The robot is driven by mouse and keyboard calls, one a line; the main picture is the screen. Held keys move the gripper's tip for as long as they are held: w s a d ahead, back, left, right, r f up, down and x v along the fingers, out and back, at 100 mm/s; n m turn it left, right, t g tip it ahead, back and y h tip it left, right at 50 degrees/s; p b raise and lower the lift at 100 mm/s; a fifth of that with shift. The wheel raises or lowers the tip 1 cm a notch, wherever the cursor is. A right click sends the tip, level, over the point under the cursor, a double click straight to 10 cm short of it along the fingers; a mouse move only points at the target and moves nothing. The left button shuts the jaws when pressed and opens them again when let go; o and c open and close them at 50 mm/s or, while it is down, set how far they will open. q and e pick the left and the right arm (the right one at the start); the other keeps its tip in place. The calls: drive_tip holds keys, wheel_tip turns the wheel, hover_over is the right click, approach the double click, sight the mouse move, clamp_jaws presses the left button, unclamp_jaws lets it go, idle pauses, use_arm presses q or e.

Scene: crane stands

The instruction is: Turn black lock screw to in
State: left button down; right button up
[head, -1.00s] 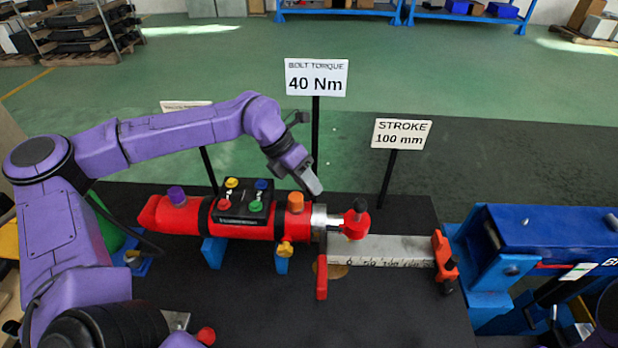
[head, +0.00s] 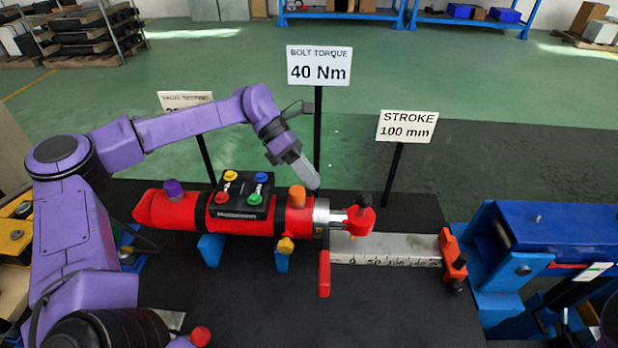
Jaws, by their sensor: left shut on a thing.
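The red cylinder (head: 160,208) lies across the dark mat, with a metal collar (head: 321,215) at its right end. My left gripper (head: 309,180) reaches down from behind to the top of the collar, to the right of the orange knob (head: 297,196). Its fingers are shut, and a small dark piece, seemingly the black lock screw (head: 316,191), shows at their tips. A red block (head: 359,221) with a black knob on top sits right of the collar. My right gripper is out of view.
The torque sign (head: 319,66) stands on a post close behind my left gripper, and the stroke sign (head: 406,127) stands farther right. A grey scale bar (head: 390,250) runs to a blue frame (head: 545,228).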

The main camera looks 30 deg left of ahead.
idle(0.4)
use_arm(q)
drive_tip(key=c, duration=0.9)
unclamp_jaws()
